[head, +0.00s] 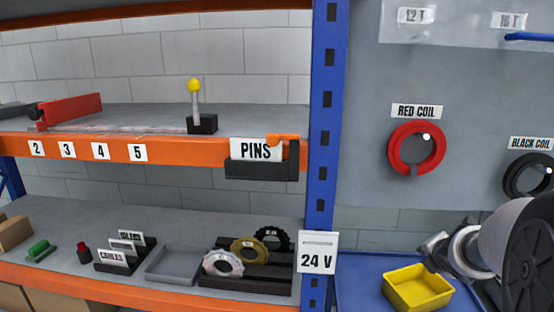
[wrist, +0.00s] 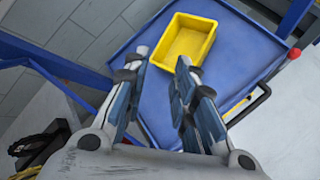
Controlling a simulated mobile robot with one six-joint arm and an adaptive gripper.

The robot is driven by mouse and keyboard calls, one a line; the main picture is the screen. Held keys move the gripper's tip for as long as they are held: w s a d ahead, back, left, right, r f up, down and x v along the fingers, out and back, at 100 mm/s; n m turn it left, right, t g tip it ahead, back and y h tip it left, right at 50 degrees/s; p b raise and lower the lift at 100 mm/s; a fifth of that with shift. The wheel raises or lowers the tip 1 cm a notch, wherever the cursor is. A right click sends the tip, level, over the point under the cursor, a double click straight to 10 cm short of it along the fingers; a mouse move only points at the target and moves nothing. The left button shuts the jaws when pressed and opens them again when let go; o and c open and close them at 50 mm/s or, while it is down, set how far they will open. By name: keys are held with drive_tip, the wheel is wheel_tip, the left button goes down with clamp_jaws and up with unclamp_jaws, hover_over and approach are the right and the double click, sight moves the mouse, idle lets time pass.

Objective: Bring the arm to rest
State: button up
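My arm (head: 500,240) reaches in from the right edge of the head view, with its large wrist part close to the camera. My gripper (wrist: 161,57) shows in the wrist view with its two fingers apart and nothing between them. It hangs above a blue tray or cart top (wrist: 225,50). A yellow bin (wrist: 182,40) sits on that blue surface just beyond the fingertips and looks empty. The same yellow bin (head: 417,287) is at the lower right of the head view, left of my arm. My fingers are mostly hidden in the head view.
A red coil (head: 415,148) and a black coil (head: 528,176) hang on the grey panel. A blue post (head: 325,130) with a 24 V sign (head: 317,253) stands left of it. Shelves hold gears, a grey tray (head: 173,264) and a yellow-topped pin (head: 196,90).

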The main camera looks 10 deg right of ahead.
drive_tip(key=s+a+r+m, duration=0.6)
drive_tip(key=a+m, duration=0.1)
drive_tip(key=a, duration=0.1)
drive_tip(key=s+a+f+m+g+y, duration=0.1)
drive_tip(key=s+a+m+g+y, duration=0.1)
drive_tip(key=s+a+m, duration=0.5)
drive_tip(key=s+a+f+m+g+y, duration=0.2)
drive_tip(key=s+a+m, duration=0.5)
drive_tip(key=s+a, duration=0.8)
drive_tip(key=shift+s+a+f+y, duration=0.25)
drive_tip(key=shift+a+y, duration=0.35)
drive_tip(key=shift+a, duration=0.3)
